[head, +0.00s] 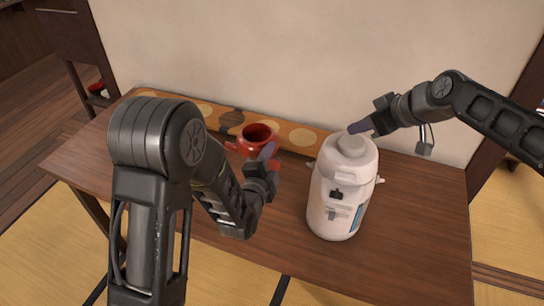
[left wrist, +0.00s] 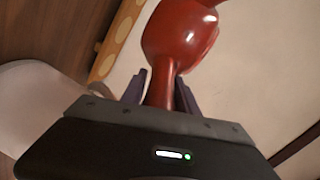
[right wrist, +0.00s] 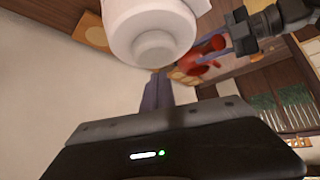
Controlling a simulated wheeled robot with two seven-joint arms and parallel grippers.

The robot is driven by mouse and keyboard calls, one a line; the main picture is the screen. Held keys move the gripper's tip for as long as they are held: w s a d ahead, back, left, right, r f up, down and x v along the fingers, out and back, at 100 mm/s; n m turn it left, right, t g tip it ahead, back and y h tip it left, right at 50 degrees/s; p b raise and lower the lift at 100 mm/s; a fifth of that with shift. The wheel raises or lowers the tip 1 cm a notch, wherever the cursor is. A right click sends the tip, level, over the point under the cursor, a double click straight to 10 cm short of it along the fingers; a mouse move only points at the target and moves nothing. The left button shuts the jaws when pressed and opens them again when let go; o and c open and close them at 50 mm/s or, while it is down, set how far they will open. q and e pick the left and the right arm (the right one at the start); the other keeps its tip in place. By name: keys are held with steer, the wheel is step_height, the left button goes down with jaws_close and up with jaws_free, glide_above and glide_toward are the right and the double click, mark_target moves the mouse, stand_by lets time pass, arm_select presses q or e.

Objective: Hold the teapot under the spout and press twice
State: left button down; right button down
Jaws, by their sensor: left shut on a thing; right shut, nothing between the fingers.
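The red teapot (head: 258,136) is left of the white pump dispenser (head: 338,196) in the head view. My left gripper (head: 266,160) is shut on the teapot's handle; the left wrist view shows the handle between the fingers and the red body (left wrist: 180,35) beyond. The teapot appears raised above the table, apart from the dispenser. My right gripper (head: 364,125) is shut and empty, its tips beside the round top button (head: 352,145) of the dispenser. The right wrist view shows the button (right wrist: 153,46) close to the fingertips; I cannot tell whether they touch.
The dispenser stands on a brown wooden table (head: 420,215). A patterned runner (head: 300,137) with pale circles lies along the back, near the wall (head: 300,50). The table's front right is clear. Tatami flooring (head: 40,240) shows around it.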

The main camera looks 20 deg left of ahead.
steer(key=shift+f, duration=0.3)
